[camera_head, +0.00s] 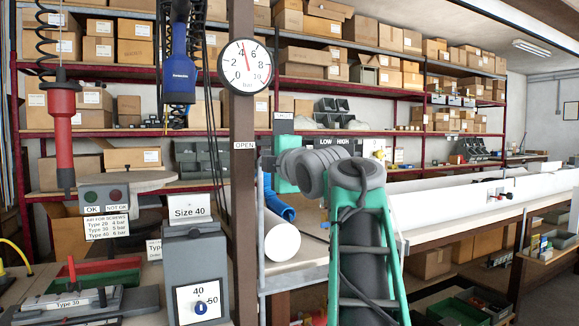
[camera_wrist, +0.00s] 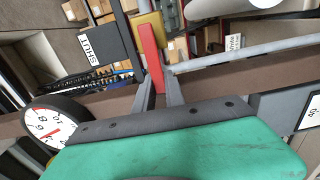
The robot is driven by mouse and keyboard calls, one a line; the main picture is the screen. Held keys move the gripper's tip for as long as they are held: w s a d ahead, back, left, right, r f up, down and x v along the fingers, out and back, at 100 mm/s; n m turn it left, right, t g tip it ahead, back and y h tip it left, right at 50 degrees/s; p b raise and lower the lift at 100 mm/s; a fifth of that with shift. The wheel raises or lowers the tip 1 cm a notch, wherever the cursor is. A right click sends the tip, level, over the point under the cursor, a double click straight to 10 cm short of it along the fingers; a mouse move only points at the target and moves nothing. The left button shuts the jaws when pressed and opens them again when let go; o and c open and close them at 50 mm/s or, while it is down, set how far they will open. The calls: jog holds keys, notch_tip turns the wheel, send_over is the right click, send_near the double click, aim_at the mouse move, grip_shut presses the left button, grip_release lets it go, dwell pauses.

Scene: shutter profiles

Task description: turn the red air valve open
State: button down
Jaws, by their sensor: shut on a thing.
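The red valve handle (camera_wrist: 151,57) shows in the wrist view as a straight lever with a yellow part (camera_wrist: 147,32) at its far end. My gripper (camera_wrist: 160,88) has its two grey fingers on either side of the lever's near end and is shut on it. A dark plate marked SHUT (camera_wrist: 97,57) is left of the lever. In the head view my gripper (camera_head: 268,162) is at the brown post, just below the OPEN label (camera_head: 244,145). The valve handle is hidden there. The pressure gauge (camera_head: 245,67) on the post has its needle near 4.
The brown post (camera_head: 243,220) stands close by my gripper. A blue tool (camera_head: 179,65) and a red tool (camera_head: 62,125) hang at the left. A grey Size 40 box (camera_head: 195,255) stands below. A white roll (camera_head: 282,241) lies on the bench beside my arm.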

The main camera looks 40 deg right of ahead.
jog(key=shift+f, duration=0.1)
dwell(0.4)
jog(key=c, duration=1.4)
grip_release()
jog(key=v, duration=0.7)
jog(key=shift+s, duration=0.35)
jog(key=shift+a, duration=0.1)
